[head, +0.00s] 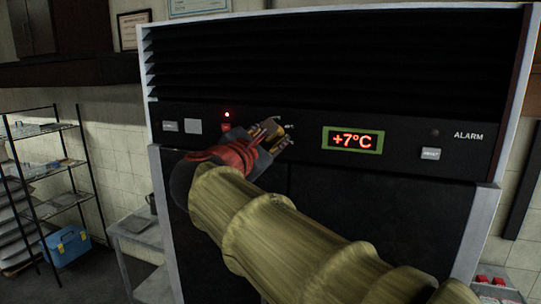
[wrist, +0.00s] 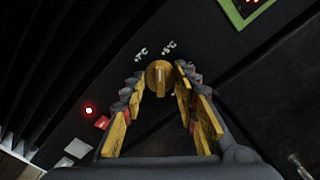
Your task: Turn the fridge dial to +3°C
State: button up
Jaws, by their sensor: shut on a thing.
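The fridge dial (wrist: 159,75) is a round yellowish knob with a raised grip bar on the black control panel. The marks "+7°C" (wrist: 141,53) and "+5°C" (wrist: 169,47) show beside it; other marks are hidden or unreadable. My gripper (wrist: 160,82) has its yellow fingers on either side of the knob and is shut on it. In the head view, my gripper (head: 281,130) reaches the panel and mostly hides the dial. The green-framed display (head: 353,140) reads "+7°C" in red. Part of it shows in the wrist view (wrist: 247,8).
A lit red light (head: 227,115) sits above a red switch (head: 226,127) left of my gripper. An alarm lamp (head: 435,133) looks dark above a small white button (head: 430,154). A vent grille (head: 330,60) spans above the panel. A shelf rack (head: 45,130) stands at left.

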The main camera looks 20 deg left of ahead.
jog(key=m+b, duration=0.4)
jog(key=b, duration=0.1)
jog(key=shift+f+m, duration=0.3)
jog(key=shift+f, duration=0.05)
jog(key=m+b, duration=0.3)
jog(key=b, duration=0.1)
jog(key=shift+m, duration=0.4)
jog(key=m+b, duration=0.3)
jog(key=m, duration=0.1)
jog(key=shift+b, duration=0.4)
jog(key=shift+r+m+b, duration=0.15)
jog(key=shift+m+b, duration=0.85)
jog(key=shift+m, duration=0.5)
jog(key=o, duration=1.1)
jog(key=shift+r, duration=0.1)
jog(key=shift+o, duration=0.3)
